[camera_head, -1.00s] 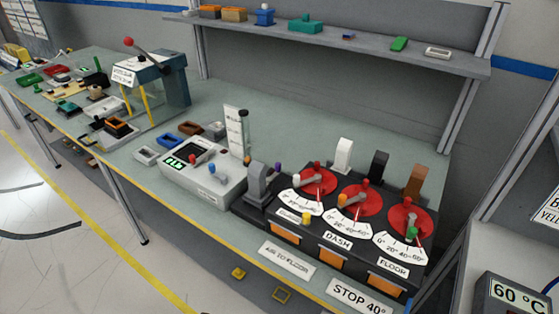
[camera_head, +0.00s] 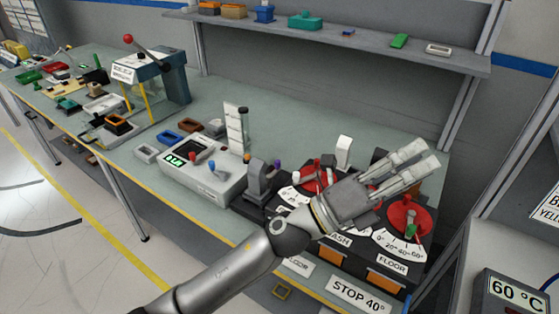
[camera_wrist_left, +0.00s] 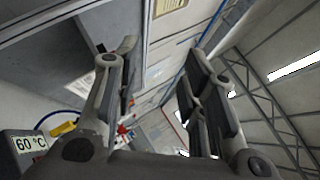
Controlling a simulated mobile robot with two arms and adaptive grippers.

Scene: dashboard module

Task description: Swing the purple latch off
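A small purple piece (camera_head: 278,164), which looks like the purple latch, stands at the left end of the black dial module (camera_head: 247,211), beside a grey upright block (camera_head: 259,178). It is too small to tell its exact position. My left gripper (camera_head: 425,157) reaches over the module from the lower left, up and to the right of the purple piece and apart from it. Its fingers point to the right. In the left wrist view the fingers (camera_wrist_left: 155,85) are spread with nothing between them. The gripper hides the middle dial. My right gripper is not in view.
Red dials show at left (camera_head: 312,180) and right (camera_head: 410,216) of the module, with a white upright tab (camera_head: 344,151) behind. A grey box with a green display (camera_head: 205,180) stands left. A shelf (camera_head: 340,45) runs above the back. A 60 °C display (camera_head: 515,294) stands lower right.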

